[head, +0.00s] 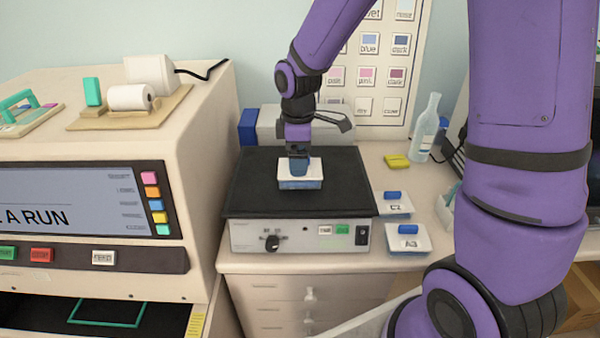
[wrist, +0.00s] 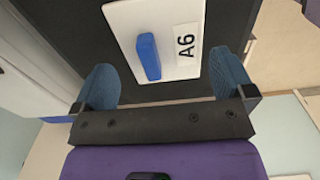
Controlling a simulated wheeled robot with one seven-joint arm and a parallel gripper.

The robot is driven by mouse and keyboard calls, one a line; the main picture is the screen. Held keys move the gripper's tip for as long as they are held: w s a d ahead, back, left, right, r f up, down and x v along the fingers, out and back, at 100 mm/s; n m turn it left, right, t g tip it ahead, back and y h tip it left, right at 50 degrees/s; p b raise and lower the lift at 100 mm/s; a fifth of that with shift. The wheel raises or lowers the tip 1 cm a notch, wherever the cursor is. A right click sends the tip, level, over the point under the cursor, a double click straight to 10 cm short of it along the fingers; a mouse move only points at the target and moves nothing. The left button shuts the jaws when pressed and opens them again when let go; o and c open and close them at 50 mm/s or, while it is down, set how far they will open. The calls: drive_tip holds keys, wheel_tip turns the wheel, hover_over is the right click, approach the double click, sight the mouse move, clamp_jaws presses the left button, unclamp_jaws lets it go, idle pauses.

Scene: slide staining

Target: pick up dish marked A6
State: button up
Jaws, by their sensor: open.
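The dish marked A6 (wrist: 185,62) has a white lid with a blue bar handle (wrist: 149,57) and an "A6" label. It sits on the black top of the hotplate-like device in the head view, where the dish (head: 300,181) shows partly behind my gripper (head: 299,165). In the wrist view my gripper (wrist: 165,85) is open, with its blue fingertips on either side of the dish. Whether the fingers touch the dish cannot be told. Its label is not readable in the head view.
The black-topped device (head: 250,190) has a knob and buttons on its front. Dishes C2 (head: 394,207) and A3 (head: 408,243) lie on the counter to its right. A clear bottle (head: 425,130) and a yellow item (head: 396,162) stand behind them. A large analyzer (head: 190,110) fills the left.

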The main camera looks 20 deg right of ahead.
wheel_tip(320, 180, down, 5)
drive_tip(key=shift+s+a, duration=0.1)
drive_tip(key=shift+a, duration=0.05)
drive_tip(key=c, duration=0.8)
drive_tip(key=shift+r, duration=0.1)
drive_tip(key=shift+c, duration=0.2)
